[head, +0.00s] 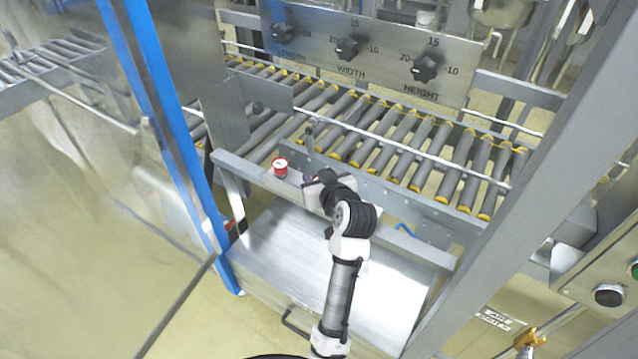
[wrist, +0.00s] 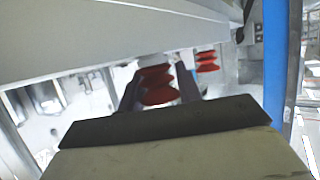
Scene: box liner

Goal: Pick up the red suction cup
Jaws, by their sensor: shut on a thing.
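My gripper (head: 311,179) is over the metal ledge in front of the roller conveyor. In the wrist view its two dark fingers (wrist: 158,82) are on either side of a red ribbed suction cup (wrist: 157,90), and it is shut on this cup. In the head view my gripper mostly hides the held cup. A second red suction cup (head: 280,167) with a pale top stands on the ledge, left of my gripper. It also shows in the wrist view (wrist: 207,61), beyond the right finger and apart from it.
The roller conveyor (head: 395,135) and its side rail lie just behind the ledge. A panel with several black knobs (head: 347,48) stands above it. A blue post (head: 165,125) rises at left and a grey post (head: 520,170) at right. A sloped metal sheet (head: 285,250) lies below the ledge.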

